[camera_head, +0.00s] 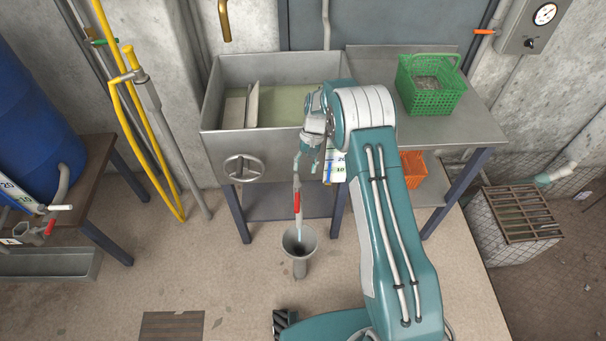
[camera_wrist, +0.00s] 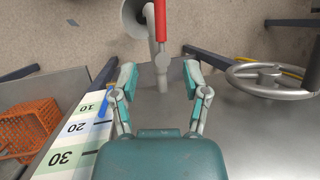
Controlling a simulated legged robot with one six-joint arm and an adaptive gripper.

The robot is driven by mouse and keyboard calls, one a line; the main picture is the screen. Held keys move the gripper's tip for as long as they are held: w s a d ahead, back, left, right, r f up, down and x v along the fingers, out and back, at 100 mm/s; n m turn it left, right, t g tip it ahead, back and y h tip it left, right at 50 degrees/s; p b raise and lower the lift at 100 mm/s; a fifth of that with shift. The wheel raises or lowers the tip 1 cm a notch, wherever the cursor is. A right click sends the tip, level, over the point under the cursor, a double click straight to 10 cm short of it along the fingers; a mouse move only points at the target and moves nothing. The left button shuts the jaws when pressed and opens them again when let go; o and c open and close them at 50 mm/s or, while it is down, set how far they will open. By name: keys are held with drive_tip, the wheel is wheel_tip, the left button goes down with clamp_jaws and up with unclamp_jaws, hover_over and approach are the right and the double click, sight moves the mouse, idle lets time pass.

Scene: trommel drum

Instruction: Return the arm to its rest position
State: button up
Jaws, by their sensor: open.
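My teal arm reaches forward to the front of a metal sink (camera_head: 215,105). My gripper (camera_head: 308,164) points down at its end, in front of the sink's front wall. In the wrist view my gripper (camera_wrist: 160,80) has its two fingers spread wide, with nothing held. A red lever handle (camera_head: 297,203) on a grey fitting hangs below the sink, above a grey floor funnel (camera_head: 300,241). In the wrist view the red handle (camera_wrist: 161,20) lies beyond the fingertips, and its grey pivot shows between them. I cannot tell how far the fingers are from it.
A handwheel (camera_head: 242,168) sits on the sink's front. A numbered scale (camera_head: 336,168) is right of my gripper. A green basket (camera_head: 430,84) stands on the side table, and an orange crate (camera_head: 412,168) is below. A mesh-sided box (camera_head: 515,220) is at the right. Floor on the left is mostly clear.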

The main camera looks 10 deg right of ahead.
idle(0.4)
drive_tip(key=s+d+r+t, duration=0.1)
drive_tip(key=s+r, duration=0.2)
drive_tip(key=r, duration=0.6)
drive_tip(key=s+d+r+t+h, duration=0.1)
drive_tip(key=s+d+r+t, duration=0.15)
drive_tip(key=r, duration=0.65)
drive_tip(key=s+d+r+t, duration=0.1)
drive_tip(key=s+r, duration=0.3)
drive_tip(key=r, duration=0.4)
drive_tip(key=s+d+r+t, duration=0.1)
drive_tip(key=s+r, duration=0.1)
drive_tip(key=s, duration=0.5)
drive_tip(key=s+d+r+t+h, duration=0.1)
drive_tip(key=s+r+t, duration=0.1)
drive_tip(key=s, duration=0.6)
drive_tip(key=s+d+r+t, duration=0.1)
drive_tip(key=s+r+t, duration=0.1)
drive_tip(key=s, duration=0.6)
drive_tip(key=shift+d+r+n+h, duration=0.3)
drive_tip(key=shift+d+r+n, duration=0.1)
drive_tip(key=shift+r, duration=0.5)
idle(1.8)
